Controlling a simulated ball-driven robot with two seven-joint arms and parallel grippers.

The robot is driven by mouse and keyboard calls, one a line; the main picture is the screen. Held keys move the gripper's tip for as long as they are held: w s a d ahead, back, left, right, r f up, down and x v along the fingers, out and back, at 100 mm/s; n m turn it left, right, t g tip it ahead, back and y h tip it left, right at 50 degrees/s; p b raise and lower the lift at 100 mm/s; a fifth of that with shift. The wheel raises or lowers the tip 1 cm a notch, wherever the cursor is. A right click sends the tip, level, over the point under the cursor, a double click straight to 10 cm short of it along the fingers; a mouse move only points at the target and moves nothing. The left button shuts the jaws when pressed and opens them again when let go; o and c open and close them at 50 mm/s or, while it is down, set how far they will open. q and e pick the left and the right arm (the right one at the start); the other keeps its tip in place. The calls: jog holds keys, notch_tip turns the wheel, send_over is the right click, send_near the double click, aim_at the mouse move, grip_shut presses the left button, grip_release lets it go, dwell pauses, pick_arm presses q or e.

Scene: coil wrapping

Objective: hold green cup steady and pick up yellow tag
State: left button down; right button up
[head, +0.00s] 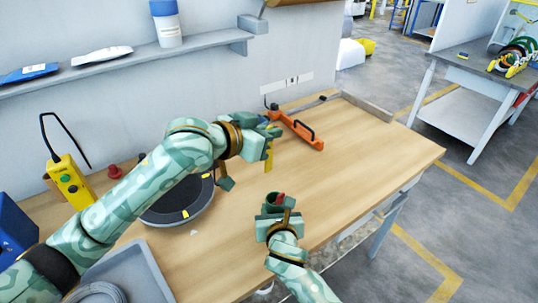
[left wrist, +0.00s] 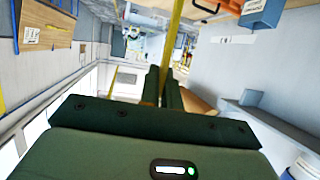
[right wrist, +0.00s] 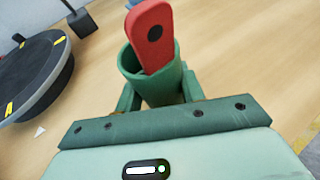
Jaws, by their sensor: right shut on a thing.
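The green cup (head: 273,199) stands upright above the front of the workbench, with a red tag (right wrist: 153,35) sticking out of it. My right gripper (head: 279,211) is shut on the cup; in the right wrist view its fingers press both sides of the cup (right wrist: 160,88). The yellow tag (head: 269,155) hangs at my left gripper (head: 271,131), higher and behind the cup. In the left wrist view the yellow tag (left wrist: 175,35) runs between the two close fingers, so the left gripper looks shut on it. The tag is apart from the cup.
A dark round turntable (head: 180,208) with yellow marks lies left on the workbench (head: 370,150). An orange tool (head: 298,129) lies at the back. A yellow device (head: 72,182) and a grey tray (head: 135,272) are at the left. The right part of the bench is clear.

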dwell(0.3)
jog(key=o, duration=1)
jog(key=shift+s, duration=0.1)
